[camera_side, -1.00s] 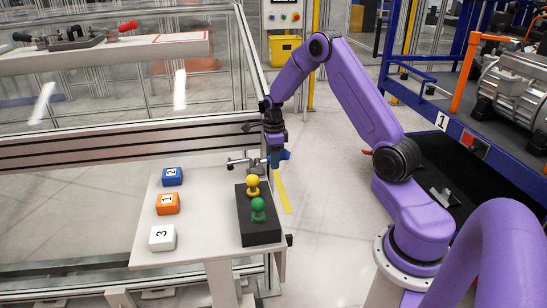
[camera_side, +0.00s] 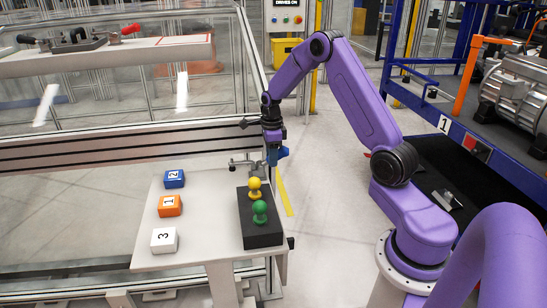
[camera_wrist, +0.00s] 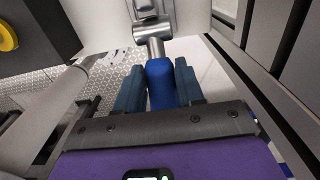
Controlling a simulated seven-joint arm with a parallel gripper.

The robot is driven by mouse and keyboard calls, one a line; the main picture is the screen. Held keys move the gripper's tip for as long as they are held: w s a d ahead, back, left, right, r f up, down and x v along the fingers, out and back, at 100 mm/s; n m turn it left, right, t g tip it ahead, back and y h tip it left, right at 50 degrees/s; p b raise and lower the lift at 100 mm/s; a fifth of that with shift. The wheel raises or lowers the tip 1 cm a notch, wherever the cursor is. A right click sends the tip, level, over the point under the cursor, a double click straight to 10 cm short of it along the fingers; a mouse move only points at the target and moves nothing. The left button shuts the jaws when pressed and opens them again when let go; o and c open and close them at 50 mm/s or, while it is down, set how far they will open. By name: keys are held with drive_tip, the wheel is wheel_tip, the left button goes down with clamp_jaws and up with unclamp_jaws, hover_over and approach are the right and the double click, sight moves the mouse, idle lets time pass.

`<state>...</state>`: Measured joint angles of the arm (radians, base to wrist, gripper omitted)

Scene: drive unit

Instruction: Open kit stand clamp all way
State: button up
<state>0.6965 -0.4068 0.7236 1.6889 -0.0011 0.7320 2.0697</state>
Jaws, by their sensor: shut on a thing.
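The kit stand clamp (camera_side: 243,164) is a small grey metal toggle clamp at the back edge of the white kit stand (camera_side: 205,225). Its blue handle (camera_wrist: 160,84) sits between the two fingers of my gripper (camera_wrist: 158,88) in the wrist view, with a finger against each side. The clamp's metal shaft (camera_wrist: 155,47) runs from the handle towards the top of that view. In the side view my gripper (camera_side: 275,152) is at the clamp's right end, over the stand's back right corner. The fingers hide part of the handle there.
A black block (camera_side: 262,230) with a yellow knob (camera_side: 255,188) and a green knob (camera_side: 260,212) is at the stand's right. Blue (camera_side: 174,179), orange (camera_side: 170,206) and white (camera_side: 164,240) numbered blocks stand on the left. An aluminium rail (camera_side: 120,145) runs behind.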

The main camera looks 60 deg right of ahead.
sight(259, 165)
drive_tip(key=shift+w+a+r, duration=0.35)
drive_tip(key=shift+w+a, duration=0.2)
drive_tip(key=shift+a, duration=0.05)
drive_tip(key=shift+w+a+r, duration=0.35)
drive_tip(key=shift+w+a, duration=0.55)
drive_tip(key=shift+a, duration=0.05)
drive_tip(key=shift+c, duration=0.2)
drive_tip(key=shift+w+a, duration=0.3)
drive_tip(key=shift+c, duration=0.4)
drive_tip(key=o, duration=0.8)
drive_tip(key=shift+d, duration=0.1)
drive_tip(key=shift+o, duration=0.2)
drive_tip(key=shift+r, duration=0.1)
